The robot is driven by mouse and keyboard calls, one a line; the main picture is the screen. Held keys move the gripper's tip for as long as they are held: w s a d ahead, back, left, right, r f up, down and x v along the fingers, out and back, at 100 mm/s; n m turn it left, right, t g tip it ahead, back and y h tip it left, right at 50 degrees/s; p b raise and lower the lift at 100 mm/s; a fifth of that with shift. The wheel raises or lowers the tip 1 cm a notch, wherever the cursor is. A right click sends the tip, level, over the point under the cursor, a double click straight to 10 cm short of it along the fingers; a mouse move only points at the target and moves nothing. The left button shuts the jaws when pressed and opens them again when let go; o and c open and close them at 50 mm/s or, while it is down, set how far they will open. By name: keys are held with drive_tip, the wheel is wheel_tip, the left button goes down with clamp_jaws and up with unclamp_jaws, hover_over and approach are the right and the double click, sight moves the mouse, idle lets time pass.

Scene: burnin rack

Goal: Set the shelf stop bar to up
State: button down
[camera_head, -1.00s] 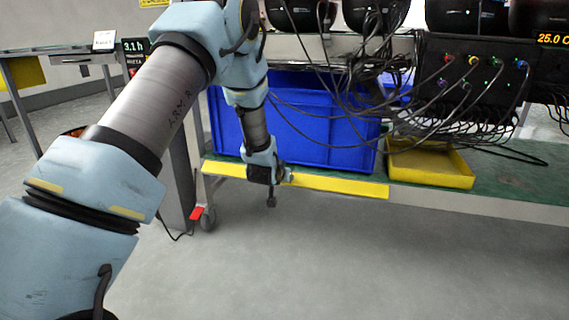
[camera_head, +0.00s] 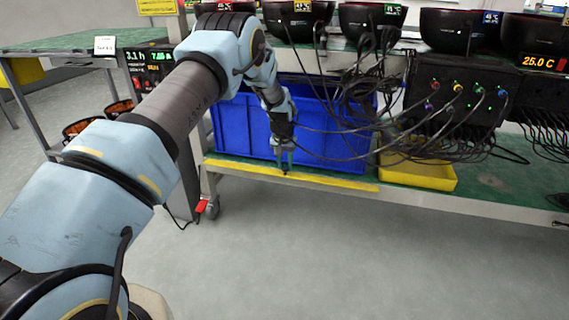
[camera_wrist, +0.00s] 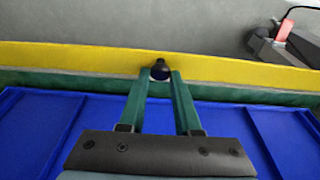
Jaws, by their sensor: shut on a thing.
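The shelf stop bar (camera_head: 335,180) is a long yellow bar along the front edge of the green lower shelf; it also runs across the wrist view (camera_wrist: 80,58). A dark round knob (camera_wrist: 160,70) sits at the bar. My gripper (camera_head: 286,170) points down at the bar's left half, in front of a blue crate. In the wrist view its two green fingers (camera_wrist: 161,77) are closed around the knob, one on each side. The bar's exact tilt is hard to tell, and my gripper covers part of it in the head view.
The blue crate (camera_head: 240,128) stands on the lower shelf close behind the bar. A yellow tray (camera_head: 418,177) lies to its right. Black cables (camera_head: 365,95) hang down near my wrist. A caster and red tab (camera_head: 201,206) are at the rack's left leg. The floor in front is clear.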

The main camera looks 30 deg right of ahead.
sight(285, 169)
drive_tip(key=shift+w+d+r+g+y, duration=0.15)
drive_tip(key=shift+w+d+g+y, duration=0.15)
drive_tip(key=shift+g, duration=0.1)
idle(0.4)
drive_tip(key=c, duration=0.6)
unclamp_jaws()
drive_tip(key=r, duration=0.3)
drive_tip(key=r+p, duration=0.1)
drive_tip(key=r, duration=0.3)
drive_tip(key=r+p, duration=0.1)
drive_tip(key=r, duration=0.2)
drive_tip(key=shift+s+a+r, duration=0.35)
drive_tip(key=shift+s+a, duration=0.05)
drive_tip(key=shift+f, duration=0.1)
drive_tip(key=shift+c, duration=0.2)
